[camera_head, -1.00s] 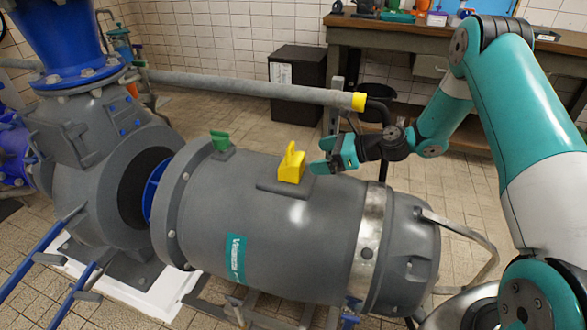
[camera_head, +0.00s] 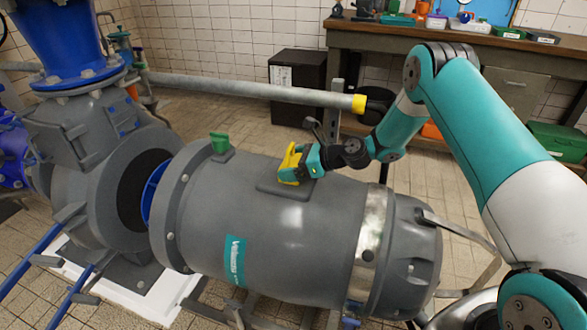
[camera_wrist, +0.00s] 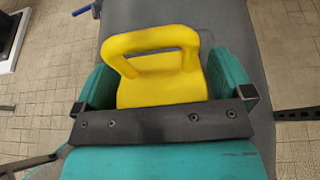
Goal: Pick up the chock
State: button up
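The chock is a yellow block with a loop handle (camera_head: 288,166). It sits on a grey raised pad on top of the big grey motor housing (camera_head: 255,235). In the wrist view the chock (camera_wrist: 165,85) is in the middle, between the two teal fingers, handle towards the far side. My gripper (camera_head: 302,165) is at the chock from its right side, and the wrist view shows my gripper (camera_wrist: 165,88) with one finger on each side of it. The fingers look open and very close to the chock's sides; firm contact cannot be made out. The chock's lower part is partly hidden by the gripper.
A green block (camera_head: 220,144) stands on the housing left of the chock. A grey pipe with a yellow end (camera_head: 250,91) runs behind. A workbench (camera_head: 440,45) and a black cabinet (camera_head: 297,85) stand at the back. The air above the housing is clear.

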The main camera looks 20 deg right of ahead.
jog(key=c, duration=1)
jog(key=shift+r, duration=0.15)
